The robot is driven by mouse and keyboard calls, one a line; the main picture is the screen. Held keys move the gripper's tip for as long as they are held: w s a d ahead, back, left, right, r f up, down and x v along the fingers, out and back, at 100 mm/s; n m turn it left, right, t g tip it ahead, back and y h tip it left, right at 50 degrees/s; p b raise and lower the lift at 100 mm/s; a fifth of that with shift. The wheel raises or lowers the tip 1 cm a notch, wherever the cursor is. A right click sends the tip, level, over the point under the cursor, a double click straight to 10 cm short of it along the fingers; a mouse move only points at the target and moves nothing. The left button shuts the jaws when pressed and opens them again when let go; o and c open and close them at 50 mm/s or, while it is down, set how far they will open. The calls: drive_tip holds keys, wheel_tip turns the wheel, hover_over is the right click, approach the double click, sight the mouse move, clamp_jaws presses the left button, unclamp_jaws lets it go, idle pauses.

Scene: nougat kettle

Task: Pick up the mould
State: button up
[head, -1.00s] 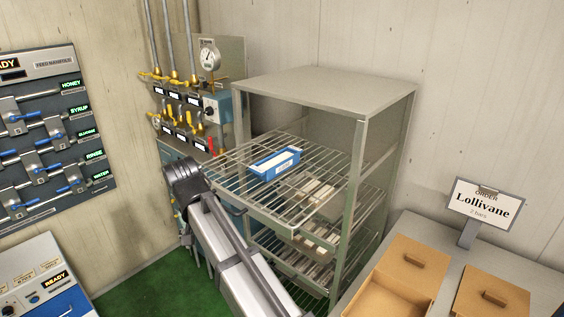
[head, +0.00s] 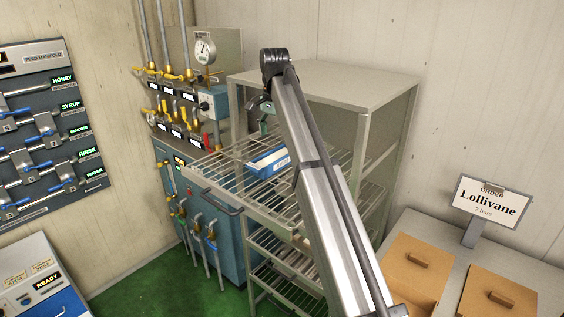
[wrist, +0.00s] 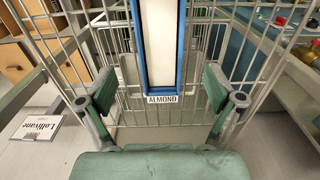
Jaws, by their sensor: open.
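The mould (head: 266,163) is a long blue tray with a pale filling, lying on the top wire shelf (head: 226,190) of the rack. In the wrist view the mould (wrist: 160,45) runs away from me, with an ALMOND label on its near end. My gripper (wrist: 159,88) is open, its green fingers to the left and right of the mould's near end, apart from it. In the head view my gripper (head: 263,112) is above the shelf, partly hidden behind my arm, which also covers the mould's right end.
The grey rack (head: 350,82) has a solid top above the shelf and more wire shelves below. A valve panel (head: 180,125) stands close on the left. Wooden boxes (head: 420,270) and an order sign reading Lollivane, 2 bars (head: 490,205) are at the right.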

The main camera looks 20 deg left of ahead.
sight(275, 157)
drive_tip(key=shift+f+p, duration=0.9)
drive_tip(key=shift+f, duration=2.6)
drive_tip(key=c, duration=1.5)
